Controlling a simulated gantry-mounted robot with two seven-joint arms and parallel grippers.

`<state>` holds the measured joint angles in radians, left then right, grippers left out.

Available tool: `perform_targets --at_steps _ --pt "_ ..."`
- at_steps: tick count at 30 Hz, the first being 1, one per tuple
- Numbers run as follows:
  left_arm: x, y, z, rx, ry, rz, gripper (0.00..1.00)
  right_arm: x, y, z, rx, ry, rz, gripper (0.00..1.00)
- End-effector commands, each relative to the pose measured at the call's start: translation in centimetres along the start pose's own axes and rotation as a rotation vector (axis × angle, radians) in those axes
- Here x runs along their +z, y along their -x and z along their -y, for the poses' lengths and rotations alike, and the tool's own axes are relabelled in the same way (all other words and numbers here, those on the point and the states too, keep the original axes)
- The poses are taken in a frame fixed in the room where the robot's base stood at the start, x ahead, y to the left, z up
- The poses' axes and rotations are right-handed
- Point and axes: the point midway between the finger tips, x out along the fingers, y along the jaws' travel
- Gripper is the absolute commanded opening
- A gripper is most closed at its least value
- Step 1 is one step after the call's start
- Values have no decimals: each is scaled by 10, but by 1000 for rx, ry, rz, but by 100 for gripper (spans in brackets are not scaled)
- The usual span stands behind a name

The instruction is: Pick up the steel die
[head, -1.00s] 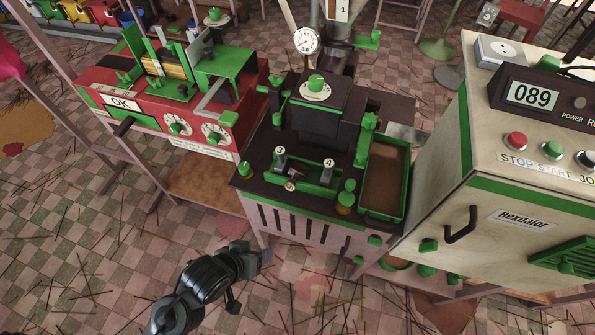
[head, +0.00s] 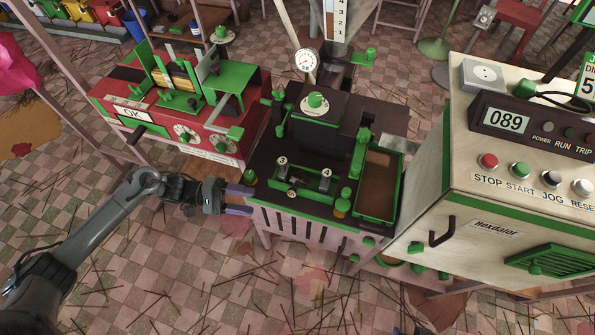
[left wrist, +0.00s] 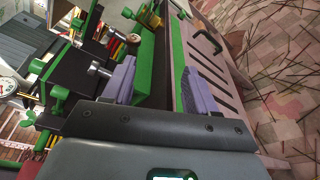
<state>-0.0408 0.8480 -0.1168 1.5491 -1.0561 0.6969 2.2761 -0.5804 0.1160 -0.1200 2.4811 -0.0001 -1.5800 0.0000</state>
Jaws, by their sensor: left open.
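In the head view, two upright steel cylinders, the left one (head: 283,172) marked 3 and the right one (head: 326,179) marked 4, stand in a green-edged holder on the dark press bench (head: 262,172). A small metal piece (head: 291,193) lies in front of them. I cannot tell which is the steel die. My left gripper (head: 240,199) is open and empty at the bench's left front corner, apart from the cylinders. In the left wrist view its purple fingers (left wrist: 158,80) straddle the bench's green edge, with a steel cylinder (left wrist: 98,69) just left of them.
A brown-floored green tray (head: 377,187) is right of the cylinders. A press with a gauge (head: 306,61) rises behind them. A red machine (head: 240,118) stands at left, and a cream control cabinet (head: 470,185) at right. Sticks litter the tiled floor.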

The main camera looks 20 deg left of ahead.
Motion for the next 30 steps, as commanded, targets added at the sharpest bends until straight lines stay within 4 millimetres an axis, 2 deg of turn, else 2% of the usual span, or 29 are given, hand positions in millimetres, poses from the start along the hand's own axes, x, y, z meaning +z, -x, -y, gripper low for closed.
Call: perform_targets --at_steps 1,3,6,15,23,30 --pt "-4 8 -23 -14 -37 -11 57 -2 7 0 0 1 0 43" --pt "-7 11 -38 -21 -68 -18 57 -3 8 0 0 1 0 43" --pt "-9 4 -48 -17 -89 -18 57 -2 7 -1 2 3 0 43" --pt "-10 -34 -49 -14 -94 -18 57 2 -3 -2 6 8 2 43" --pt "-10 -48 -48 -15 -93 -19 57 2 -6 -2 6 7 2 43" --pt "-11 -79 -47 -14 -94 -17 57 5 -16 0 1 2 1 43"
